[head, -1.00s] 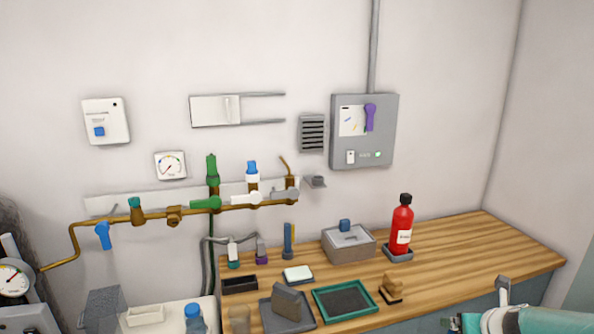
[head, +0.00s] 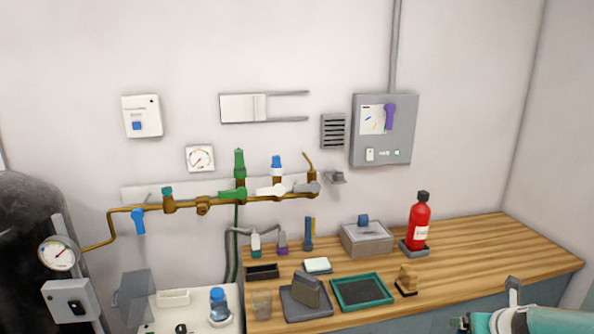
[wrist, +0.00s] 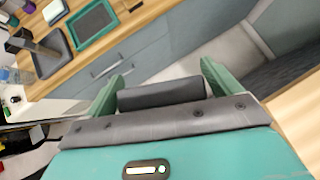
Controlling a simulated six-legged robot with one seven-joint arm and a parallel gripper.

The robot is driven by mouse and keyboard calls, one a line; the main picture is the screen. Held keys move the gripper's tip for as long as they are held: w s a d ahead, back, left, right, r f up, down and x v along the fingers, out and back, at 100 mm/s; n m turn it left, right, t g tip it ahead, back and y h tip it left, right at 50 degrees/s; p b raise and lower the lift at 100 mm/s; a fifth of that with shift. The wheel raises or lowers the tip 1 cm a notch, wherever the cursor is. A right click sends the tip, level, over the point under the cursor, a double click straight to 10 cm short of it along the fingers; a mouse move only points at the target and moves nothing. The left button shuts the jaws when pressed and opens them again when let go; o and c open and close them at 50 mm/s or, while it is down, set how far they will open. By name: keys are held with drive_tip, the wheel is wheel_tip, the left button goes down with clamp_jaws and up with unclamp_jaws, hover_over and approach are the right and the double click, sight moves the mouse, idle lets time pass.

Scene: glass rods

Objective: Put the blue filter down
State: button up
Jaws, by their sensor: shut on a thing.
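My gripper (wrist: 160,88) shows in the wrist view with its two green fingers apart and a dark grey, rounded block (wrist: 160,93) between them. The block spans the gap and is held in the air in front of the drawer fronts. I see no blue on it, so I cannot tell by colour whether it is the blue filter. In the head view my gripper (head: 460,323) is small at the bottom right, before the counter's front, and what it holds cannot be made out there.
The wooden counter (head: 480,256) has free room at its right end. On it stand a red bottle (head: 419,226), a grey box (head: 367,240), a green-rimmed tray (head: 388,303), a grey tray (head: 318,312) and a small brown object (head: 406,280). Brass pipes (head: 260,195) run along the wall.

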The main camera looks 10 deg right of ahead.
drive_tip(key=w+a+f+n+y, duration=0.1)
drive_tip(key=w+a+f, duration=0.8)
drive_tip(key=w+a, duration=0.35)
drive_tip(key=a+f+n, duration=0.1)
drive_tip(key=a+f, duration=0.5)
drive_tip(key=a, duration=0.3)
drive_tip(key=w+a+f+n+y, duration=0.1)
drive_tip(key=a+f, duration=0.6)
drive_tip(key=a, duration=0.3)
drive_tip(key=shift+w+f, duration=0.15)
drive_tip(key=shift+f, duration=0.1)
